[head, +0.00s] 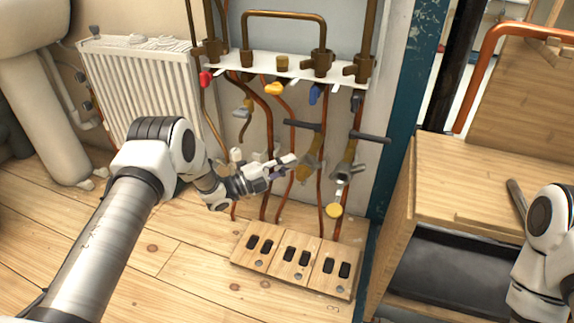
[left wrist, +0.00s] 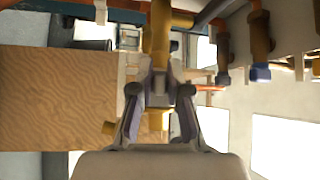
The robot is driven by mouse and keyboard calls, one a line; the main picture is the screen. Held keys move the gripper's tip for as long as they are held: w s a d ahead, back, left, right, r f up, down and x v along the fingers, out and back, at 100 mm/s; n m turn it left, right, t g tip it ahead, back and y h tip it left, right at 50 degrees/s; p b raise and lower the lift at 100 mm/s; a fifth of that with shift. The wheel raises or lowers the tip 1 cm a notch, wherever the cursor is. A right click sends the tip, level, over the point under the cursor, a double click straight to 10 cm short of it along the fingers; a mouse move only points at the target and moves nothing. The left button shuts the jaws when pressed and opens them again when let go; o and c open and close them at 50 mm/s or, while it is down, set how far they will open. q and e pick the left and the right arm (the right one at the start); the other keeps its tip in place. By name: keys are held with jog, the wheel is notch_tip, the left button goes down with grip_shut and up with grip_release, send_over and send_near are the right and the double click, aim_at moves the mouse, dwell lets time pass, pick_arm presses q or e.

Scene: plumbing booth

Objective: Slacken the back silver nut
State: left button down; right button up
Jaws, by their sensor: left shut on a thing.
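My left gripper (head: 290,163) reaches in from the left among the pipes, at the brass-coloured fitting (head: 312,158) with a dark bar handle. In the left wrist view the fingers of my left gripper (left wrist: 160,92) are closed around a small grey, silver-looking nut (left wrist: 159,84). The brass-coloured body (left wrist: 160,38) runs up behind it. The fingers hide part of the nut. My right gripper is out of view.
A white manifold rail (head: 290,67) with coloured taps is above the gripper. Copper pipes (head: 266,190) run down to a slotted wooden floor block (head: 295,258). A white radiator (head: 140,85) is at left. A wooden bench (head: 480,185) is at right. Open floor lies in front.

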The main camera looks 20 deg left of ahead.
pick_arm(q)
jog(key=shift+d+f+n+t+h+b, duration=0.25)
jog(key=shift+f+n+t+b, duration=0.25)
jog(key=shift+f+n, duration=0.25)
jog(key=shift+d+f+n+t+b, duration=0.15)
jog(key=shift+n+t+b, duration=0.2)
jog(key=shift+n+t, duration=0.35)
jog(key=shift+d+f+n+t+b, duration=0.15)
jog(key=shift+n+t+b, duration=0.3)
jog(key=shift+n, duration=0.3)
jog(key=c, duration=1.1)
grip_release()
jog(key=shift+c, duration=0.2)
jog(key=shift+a, duration=0.1)
jog(key=v, duration=1.2)
jog(key=shift+f, duration=0.2)
